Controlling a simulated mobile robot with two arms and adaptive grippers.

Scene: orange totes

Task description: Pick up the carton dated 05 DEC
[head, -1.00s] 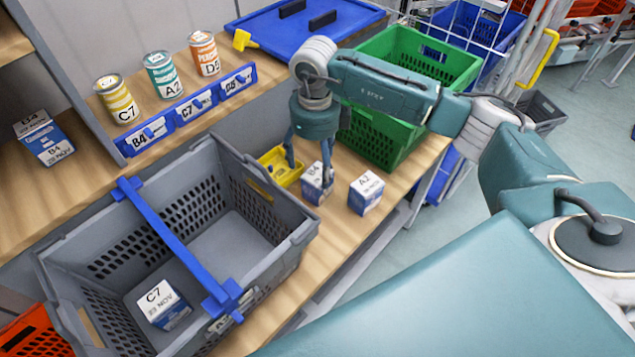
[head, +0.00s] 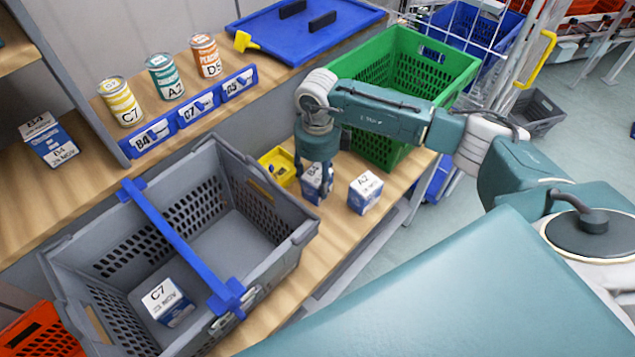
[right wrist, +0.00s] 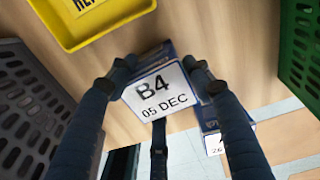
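The carton dated 05 DEC (right wrist: 158,92) is a small white and blue box marked B4, upright on the wooden table; it also shows in the head view (head: 315,184), partly hidden by the fingers. My right gripper (head: 313,182) points down over it. In the right wrist view the fingers of this gripper (right wrist: 160,76) lie against its two opposite sides, shut on it. The carton appears to rest on the table still. My left gripper is not in view.
An A2 carton (head: 365,192) stands close by on the right. A yellow bin (head: 277,168) is behind left, a green crate (head: 437,72) behind right. A grey tote (head: 285,262) with a blue strap holds a C7 carton (head: 168,303). Another B4 carton (head: 50,139) is far left.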

